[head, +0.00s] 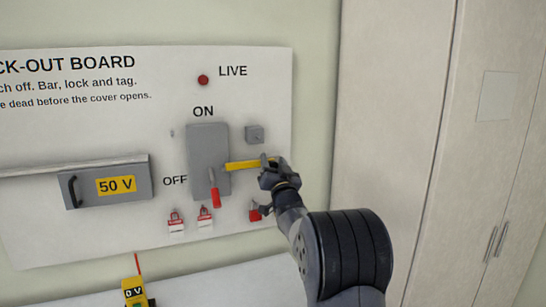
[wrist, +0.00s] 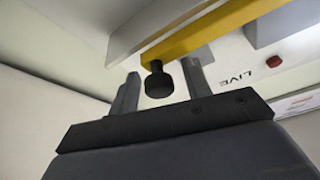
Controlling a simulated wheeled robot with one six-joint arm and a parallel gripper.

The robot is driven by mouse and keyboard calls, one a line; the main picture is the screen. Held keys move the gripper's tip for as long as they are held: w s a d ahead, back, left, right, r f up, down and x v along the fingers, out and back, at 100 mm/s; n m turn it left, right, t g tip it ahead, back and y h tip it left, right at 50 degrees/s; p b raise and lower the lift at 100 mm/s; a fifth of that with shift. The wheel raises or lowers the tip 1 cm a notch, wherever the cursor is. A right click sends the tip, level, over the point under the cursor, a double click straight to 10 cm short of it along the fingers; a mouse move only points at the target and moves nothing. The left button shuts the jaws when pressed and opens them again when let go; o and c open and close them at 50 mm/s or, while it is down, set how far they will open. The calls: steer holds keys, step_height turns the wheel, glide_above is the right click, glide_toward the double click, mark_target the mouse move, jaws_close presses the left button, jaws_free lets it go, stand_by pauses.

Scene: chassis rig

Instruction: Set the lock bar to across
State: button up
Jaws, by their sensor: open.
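The yellow lock bar (head: 243,166) lies nearly level, from the right part of the grey switch box (head: 208,146) out to the right. In the wrist view the bar (wrist: 215,32) carries a black knob (wrist: 159,84). My gripper (head: 268,172) is at the bar's right end. In the wrist view my gripper (wrist: 160,76) is open, with one finger on each side of the knob and gaps visible. The red switch handle (head: 215,197) hangs down, beside the OFF label. The far side of the bar's right end is hidden by my gripper in the head view.
A small grey block (head: 254,133) sits on the board just above the bar. Red padlocks (head: 205,216) hang below, one close to my wrist (head: 254,210). A grey 50 V cover (head: 110,186) is at left. The red LIVE lamp (head: 203,80) is above. A tall cabinet (head: 395,120) stands right.

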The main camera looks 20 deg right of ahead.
steer(key=shift+w+r, duration=0.15)
steer(key=shift+w, duration=0.3)
steer(key=shift+c, duration=0.6)
jaws_close()
